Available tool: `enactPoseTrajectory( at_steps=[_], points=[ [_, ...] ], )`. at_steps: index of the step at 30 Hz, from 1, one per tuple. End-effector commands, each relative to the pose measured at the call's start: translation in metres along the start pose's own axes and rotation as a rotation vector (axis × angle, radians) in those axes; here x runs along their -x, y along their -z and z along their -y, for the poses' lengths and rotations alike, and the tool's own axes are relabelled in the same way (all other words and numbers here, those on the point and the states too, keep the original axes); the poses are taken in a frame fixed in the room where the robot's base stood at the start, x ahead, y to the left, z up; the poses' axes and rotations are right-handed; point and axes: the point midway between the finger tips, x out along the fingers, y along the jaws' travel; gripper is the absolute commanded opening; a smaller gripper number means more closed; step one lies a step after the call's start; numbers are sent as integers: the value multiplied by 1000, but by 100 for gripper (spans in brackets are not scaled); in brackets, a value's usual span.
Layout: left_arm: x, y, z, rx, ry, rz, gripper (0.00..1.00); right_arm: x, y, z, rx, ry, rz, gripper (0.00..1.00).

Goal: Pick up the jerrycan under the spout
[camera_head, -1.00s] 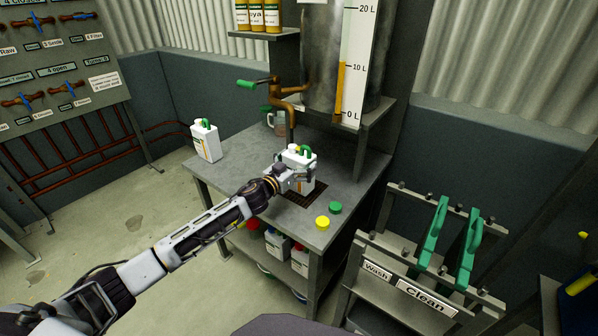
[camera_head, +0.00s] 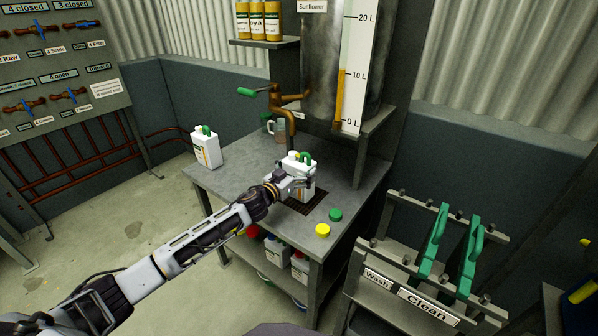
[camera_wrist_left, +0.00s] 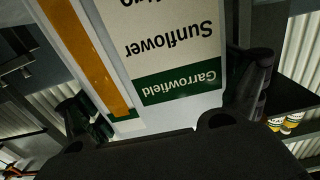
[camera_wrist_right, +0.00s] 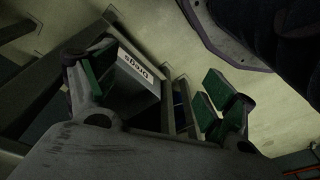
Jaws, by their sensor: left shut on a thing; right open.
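A white jerrycan with a green handle (camera_head: 306,164) stands upright at the grate on the workbench, below the copper spout (camera_head: 291,126). My left gripper (camera_head: 297,183) is shut on its body from the near left side. In the left wrist view the jerrycan's label (camera_wrist_left: 172,45) reads "Garrowfield Sunflower" upside down, with a finger on each side. The jerrycan's underside is hidden, so I cannot tell if it touches the grate. My right gripper (camera_wrist_right: 158,95) is open and empty; it is outside the head view.
Another white jerrycan (camera_head: 206,150) stands at the bench's left corner. A green cap (camera_head: 335,214) and a yellow cap (camera_head: 323,230) lie at the front right. A Wash/Clean rack (camera_head: 420,290) stands right of the bench. The tank (camera_head: 318,75) rises behind.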

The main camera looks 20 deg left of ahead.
Motion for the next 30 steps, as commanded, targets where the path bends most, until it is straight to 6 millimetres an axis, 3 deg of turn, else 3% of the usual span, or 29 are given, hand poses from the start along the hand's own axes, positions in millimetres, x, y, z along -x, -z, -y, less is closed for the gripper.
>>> enactPoseTrajectory(
  at_steps=[11, 22, 30],
  points=[
    [-1, 19, 0, -1, -1, -7, 24, -16, -8, -2, -3, -4, 3, 84],
    [-1, 41, 0, -2, -2, -8, 24, -44, -8, -12, -5, -20, -18, 84],
    [18, 38, 0, 0, -2, -6, 24, -47, -9, -12, -5, -21, -20, 84]
  ],
)
